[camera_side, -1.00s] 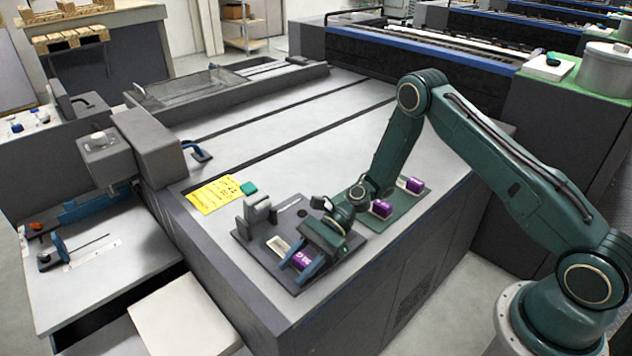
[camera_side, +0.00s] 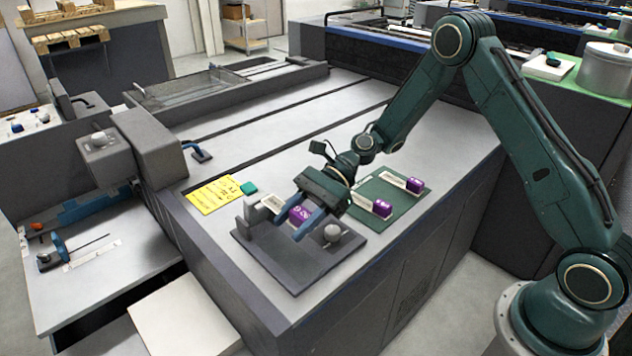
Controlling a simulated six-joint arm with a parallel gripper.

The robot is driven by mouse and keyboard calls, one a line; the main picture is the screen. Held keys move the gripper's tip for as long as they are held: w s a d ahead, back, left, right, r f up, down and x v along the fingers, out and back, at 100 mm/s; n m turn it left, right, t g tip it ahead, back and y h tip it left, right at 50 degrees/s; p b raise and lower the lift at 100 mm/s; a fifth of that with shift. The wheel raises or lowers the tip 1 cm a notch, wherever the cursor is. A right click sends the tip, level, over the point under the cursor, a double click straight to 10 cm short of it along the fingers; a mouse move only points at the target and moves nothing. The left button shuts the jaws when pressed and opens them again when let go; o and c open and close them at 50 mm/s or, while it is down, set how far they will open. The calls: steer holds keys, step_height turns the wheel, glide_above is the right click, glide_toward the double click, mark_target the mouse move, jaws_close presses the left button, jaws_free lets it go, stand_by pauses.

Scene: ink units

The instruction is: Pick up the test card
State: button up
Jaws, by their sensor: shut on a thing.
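My gripper (camera_side: 305,222) is shut on an ink unit with a purple end (camera_side: 297,213) and a pale body, holding it above the dark fixture plate (camera_side: 290,276). The blue fingers straddle the purple end and partly hide it. A yellow sheet with dark writing (camera_side: 214,195) lies flat on the bench to the left of the fixture, apart from my gripper. No other thing that I can name as a test card shows clearly.
A green mat (camera_side: 398,208) holds two more purple-ended units (camera_side: 381,208) (camera_side: 416,185).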

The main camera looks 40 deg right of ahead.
step_height(320, 180, up, 7)
stand_by(0.3)
steer(key=shift+d, duration=0.15)
stand_by(0.5)
steer(key=w+d+r+m+t+h, duration=0.15)
steer(key=d+m+t, duration=0.35)
steer(key=d, duration=1)
steer(key=w+d+r+m+t+h, duration=0.1)
steer(key=d+r+m+t+h, duration=0.2)
steer(key=d, duration=1.2)
step_height(320, 180, down, 18)
steer(key=m+t, duration=0.1)
steer(key=shift+s+d+r+t+y, duration=0.15)
steer(key=shift+s+r+t+y, duration=0.05)
steer(key=shift+t+y, duration=0.15)
steer(key=shift+f, duration=1.85)
steer(key=shift+f, duration=0.15)
